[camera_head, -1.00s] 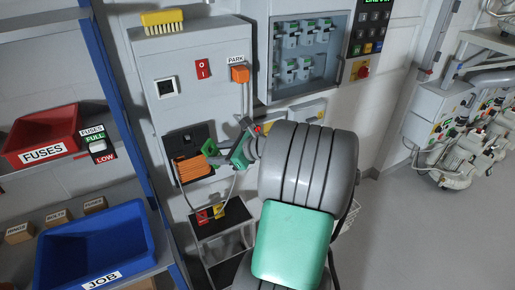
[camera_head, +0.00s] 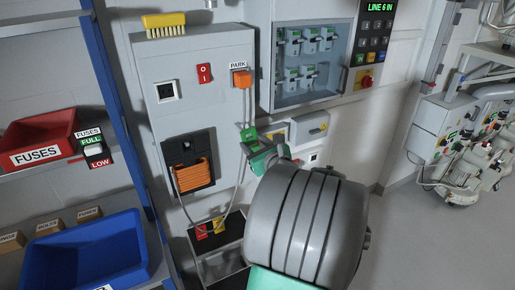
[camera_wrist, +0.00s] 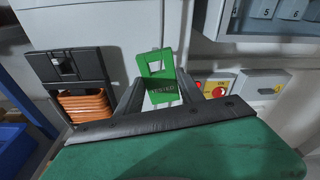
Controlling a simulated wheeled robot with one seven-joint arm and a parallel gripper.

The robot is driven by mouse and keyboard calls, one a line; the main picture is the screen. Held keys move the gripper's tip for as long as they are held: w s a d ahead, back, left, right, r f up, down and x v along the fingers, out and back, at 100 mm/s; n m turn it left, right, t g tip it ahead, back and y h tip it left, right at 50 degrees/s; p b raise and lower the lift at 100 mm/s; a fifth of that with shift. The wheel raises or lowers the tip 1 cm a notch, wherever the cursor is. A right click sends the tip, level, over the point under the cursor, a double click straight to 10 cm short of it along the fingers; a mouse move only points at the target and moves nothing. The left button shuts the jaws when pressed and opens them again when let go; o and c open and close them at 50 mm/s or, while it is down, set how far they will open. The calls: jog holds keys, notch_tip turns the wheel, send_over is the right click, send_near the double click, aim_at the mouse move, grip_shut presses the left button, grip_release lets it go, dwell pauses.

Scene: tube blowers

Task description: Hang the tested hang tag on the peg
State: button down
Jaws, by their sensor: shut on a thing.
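In the head view the tag (camera_head: 249,134) is small and partly hidden by my gripper (camera_head: 253,144), in front of the grey cabinet (camera_head: 215,130) below the orange plug (camera_head: 241,78). I cannot make out the peg for sure in either view. Whether the tag touches the cabinet cannot be told.
A black holder (camera_head: 198,148) with a coiled orange cable (camera_head: 193,177) is left of my gripper. Grey boxes (camera_head: 311,126) with buttons are close on the right. A grey cable hangs from the plug. Blue (camera_head: 95,250) and red (camera_head: 38,140) bins stand at far left.

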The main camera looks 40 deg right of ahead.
jog(key=shift+b+x, duration=0.5)
jog(key=shift+x, duration=2.2)
jog(key=shift+w+d+p, duration=0.1)
jog(key=shift+w+p, duration=0.4)
jog(key=shift+w, duration=0.1)
jog(key=c, duration=0.7)
grip_release()
jog(key=shift+o, duration=0.2)
